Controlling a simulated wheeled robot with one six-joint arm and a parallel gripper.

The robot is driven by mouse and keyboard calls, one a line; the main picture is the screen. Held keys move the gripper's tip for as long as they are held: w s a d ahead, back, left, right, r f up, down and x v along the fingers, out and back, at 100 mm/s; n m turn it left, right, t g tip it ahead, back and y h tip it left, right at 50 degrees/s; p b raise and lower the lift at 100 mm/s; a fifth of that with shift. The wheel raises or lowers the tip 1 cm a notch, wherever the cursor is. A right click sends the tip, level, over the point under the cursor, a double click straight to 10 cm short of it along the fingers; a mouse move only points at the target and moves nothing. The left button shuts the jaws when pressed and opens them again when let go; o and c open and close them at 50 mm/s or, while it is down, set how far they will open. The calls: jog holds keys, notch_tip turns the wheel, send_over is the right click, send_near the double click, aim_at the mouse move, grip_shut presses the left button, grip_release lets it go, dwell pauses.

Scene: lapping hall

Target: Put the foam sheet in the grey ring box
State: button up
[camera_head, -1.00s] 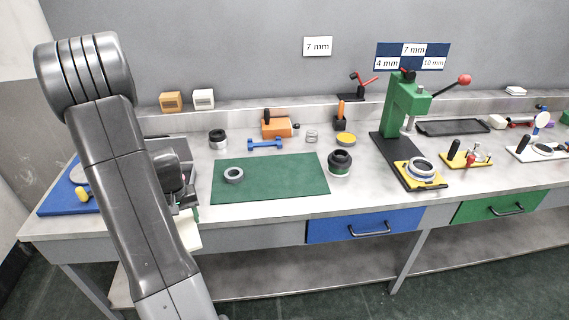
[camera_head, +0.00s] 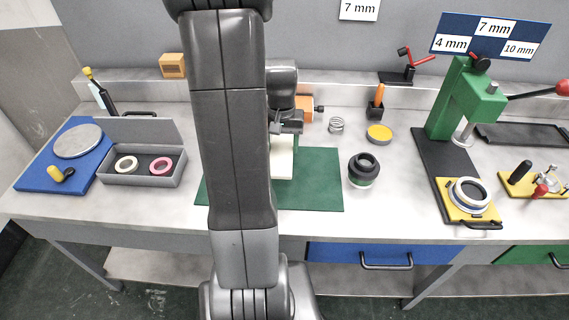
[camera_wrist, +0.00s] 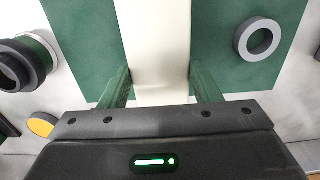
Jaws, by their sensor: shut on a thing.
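My gripper (camera_wrist: 160,88) is shut on the foam sheet (camera_wrist: 153,40), a pale cream strip between its green fingers in the wrist view. In the head view the foam sheet (camera_head: 282,160) hangs below my gripper, over the green mat (camera_head: 318,190); whether it touches the mat I cannot tell. The grey ring box (camera_head: 118,180) stands left of my arm with its lid raised at the back. Inside it lie a cream ring (camera_head: 126,164) and a pink ring (camera_head: 161,166), apart from each other.
A blue board (camera_head: 40,180) with a round grey plate lies left of the box. A black lens-like cylinder (camera_head: 363,169) stands at the mat's right edge. A green press (camera_head: 462,100) stands further right. My arm hides the mat's left part.

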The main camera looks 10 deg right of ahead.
notch_tip(320, 180, down, 9)
jog(key=shift+f, duration=0.1)
dwell(0.3)
jog(key=shift+f, duration=0.15)
jog(key=o, duration=0.9)
jog(key=shift+o, duration=0.2)
